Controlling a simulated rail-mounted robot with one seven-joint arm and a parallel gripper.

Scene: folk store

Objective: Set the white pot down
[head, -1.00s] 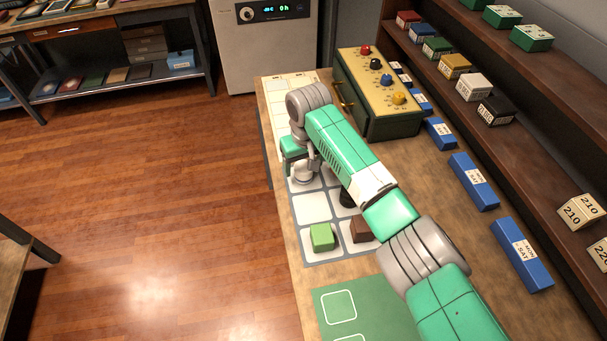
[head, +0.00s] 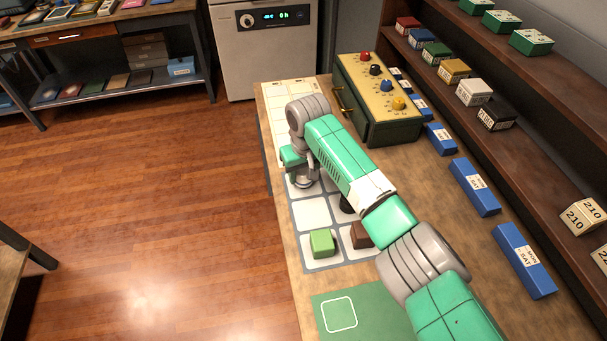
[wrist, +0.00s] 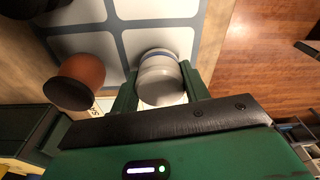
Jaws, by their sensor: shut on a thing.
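The white pot (wrist: 160,78) is a small round pot with a blue band. In the wrist view it stands between the two green fingers of my gripper (wrist: 160,92), which is shut on it. It is over a pale cell of the gridded mat (wrist: 155,8); I cannot tell whether its base touches. In the head view my gripper (head: 301,168) is low over the far left part of the mat (head: 311,212), and the arm and gripper mostly hide the pot.
An orange-brown pot (wrist: 86,66) stands beside the white pot. A green block (head: 322,243) and a dark brown block (head: 361,235) sit on nearer cells. A box with coloured knobs (head: 378,97) stands behind. The table's left edge is close to my gripper.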

